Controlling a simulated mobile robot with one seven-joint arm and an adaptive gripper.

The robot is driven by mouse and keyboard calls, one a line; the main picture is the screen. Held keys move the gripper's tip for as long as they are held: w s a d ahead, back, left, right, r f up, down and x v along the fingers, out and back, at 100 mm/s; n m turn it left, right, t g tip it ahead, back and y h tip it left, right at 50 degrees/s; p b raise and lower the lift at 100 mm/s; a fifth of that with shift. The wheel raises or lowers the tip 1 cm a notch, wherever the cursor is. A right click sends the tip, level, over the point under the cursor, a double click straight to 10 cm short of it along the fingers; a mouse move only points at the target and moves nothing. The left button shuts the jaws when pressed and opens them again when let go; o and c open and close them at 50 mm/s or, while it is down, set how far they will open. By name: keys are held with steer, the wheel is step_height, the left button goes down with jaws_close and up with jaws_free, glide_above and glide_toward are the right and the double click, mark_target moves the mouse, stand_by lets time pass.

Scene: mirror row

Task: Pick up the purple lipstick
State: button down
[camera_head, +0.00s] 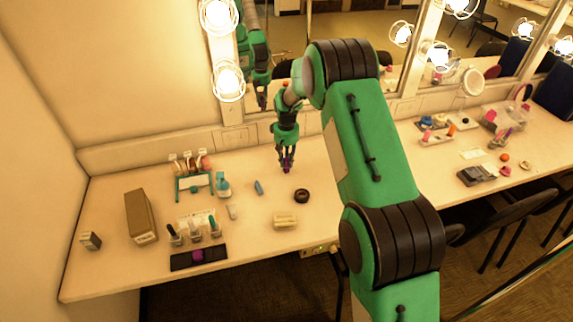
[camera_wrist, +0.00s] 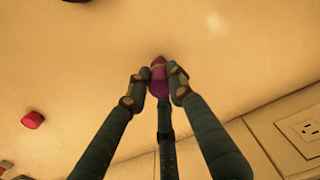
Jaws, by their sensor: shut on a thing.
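The purple lipstick (camera_wrist: 158,77) shows in the wrist view between the tips of my gripper (camera_wrist: 159,82). The fingers are shut on it, and its far end points out past them. In the head view my gripper (camera_head: 286,168) points down over the table near the mirror, with a bit of purple at its tips. I cannot tell from these views whether the lipstick touches the table.
A brown box (camera_head: 141,217) and a dark tray (camera_head: 185,262) are further left. A wall outlet (camera_wrist: 307,130) is close behind.

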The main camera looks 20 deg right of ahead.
steer(key=shift+r, duration=0.5)
step_height(320, 180, up, 3)
steer(key=shift+r+p, duration=0.1)
steer(key=shift+p, duration=0.6)
steer(key=s, duration=0.5)
steer(key=s+p, duration=0.1)
steer(key=s, duration=0.4)
steer(key=s+p, duration=0.1)
steer(key=s, duration=0.5)
steer(key=shift+a+r, duration=0.35)
steer(key=shift+r, duration=0.05)
